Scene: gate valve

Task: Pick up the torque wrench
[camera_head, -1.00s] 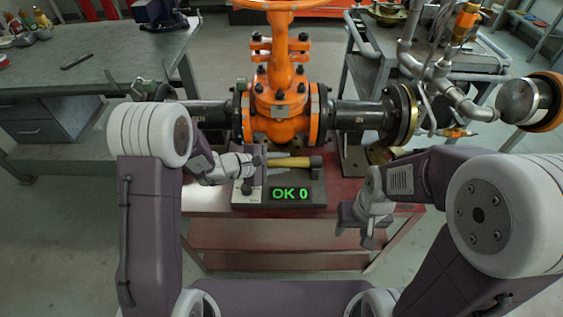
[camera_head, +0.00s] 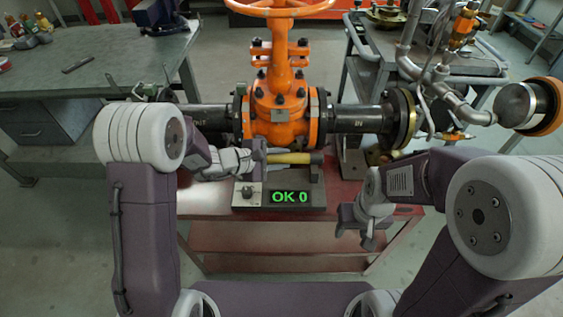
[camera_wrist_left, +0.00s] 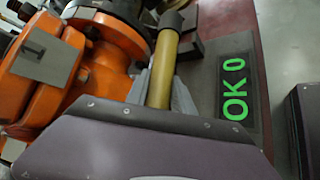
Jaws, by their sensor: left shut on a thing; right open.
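The torque wrench (camera_head: 290,158) shows as a yellow-brown bar with a dark end, lying crosswise behind the green "OK 0" display in the head view. In the left wrist view, its yellow shaft (camera_wrist_left: 162,70) runs between my left gripper's grey fingers. My left gripper (camera_head: 259,157) is shut on it; its fingers (camera_wrist_left: 160,95) also show in the wrist view. The wrench's other end is hidden by my gripper. I cannot tell whether the wrench is clear of the surface below. My right gripper (camera_head: 356,222) is open and empty, right of the display box.
The display box (camera_head: 236,205) stands on a red cart (camera_head: 350,258). An orange gate valve (camera_head: 280,105) and its dark pipe (camera_head: 360,118) stand close behind the wrench. A grey workbench (camera_head: 120,80) is at left, a grey cart (camera_head: 435,60) at back right.

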